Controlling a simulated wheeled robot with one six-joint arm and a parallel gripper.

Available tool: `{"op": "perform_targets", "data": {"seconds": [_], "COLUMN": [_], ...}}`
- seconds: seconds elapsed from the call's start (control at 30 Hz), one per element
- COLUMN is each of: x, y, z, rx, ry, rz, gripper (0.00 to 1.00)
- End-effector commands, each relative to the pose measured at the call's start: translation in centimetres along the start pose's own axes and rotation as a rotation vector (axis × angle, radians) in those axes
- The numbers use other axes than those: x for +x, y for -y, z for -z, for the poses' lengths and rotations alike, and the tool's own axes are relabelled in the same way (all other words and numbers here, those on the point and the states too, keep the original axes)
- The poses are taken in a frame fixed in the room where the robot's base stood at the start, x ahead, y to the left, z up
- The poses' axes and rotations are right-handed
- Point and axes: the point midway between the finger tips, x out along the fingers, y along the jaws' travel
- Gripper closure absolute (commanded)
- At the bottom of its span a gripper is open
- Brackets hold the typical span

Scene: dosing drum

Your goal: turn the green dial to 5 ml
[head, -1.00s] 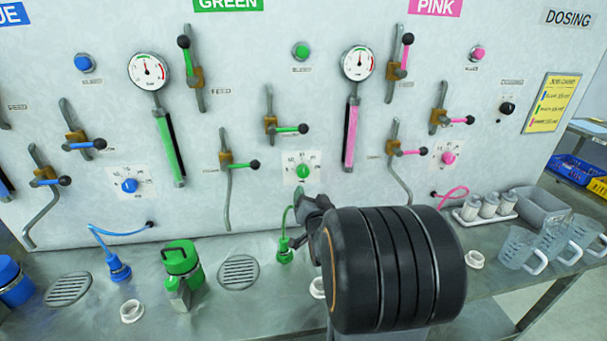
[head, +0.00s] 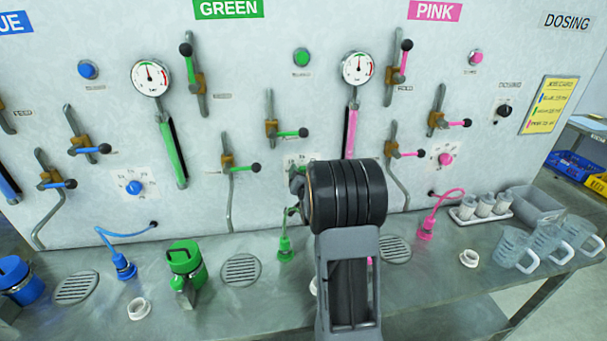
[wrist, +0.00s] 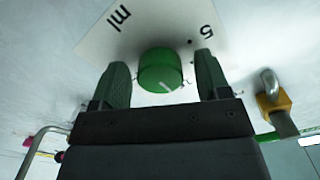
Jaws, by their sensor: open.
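The green dial (wrist: 160,68) is a round green knob on a white card (wrist: 135,38) on the panel. In the wrist view it sits between the two fingers of my gripper (wrist: 162,80), which is open, with a small gap on each side. A short pale mark shows on the knob's rim. The printed 5 and a black dot stand beside the right finger, and "ml" is on the left. In the head view my wrist hides the dial; only the top left part of its card (head: 291,160) shows.
A green lever (head: 290,134) is above the dial and another (head: 242,169) is to its left. A green hose connector (head: 285,248) stands below on the bench, near a green bottle (head: 185,262). In the wrist view a brass valve (wrist: 275,105) is close on the right.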

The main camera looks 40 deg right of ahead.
Motion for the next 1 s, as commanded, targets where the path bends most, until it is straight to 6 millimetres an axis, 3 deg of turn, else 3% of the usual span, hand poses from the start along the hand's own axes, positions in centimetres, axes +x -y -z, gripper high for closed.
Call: {"op": "perform_targets", "data": {"seconds": [0.27, 0.77, 1.0], "x": [0.04, 0.02, 0.02], "y": [-0.01, -0.01, -0.13], "z": [-0.03, -0.02, -0.26], "rx": [0.0, 0.0, -0.028], "ry": [0.001, 0.001, 0.0], "rz": [0.0, 0.0, 0.0], "gripper": [0.32, 0.8, 0.8]}}
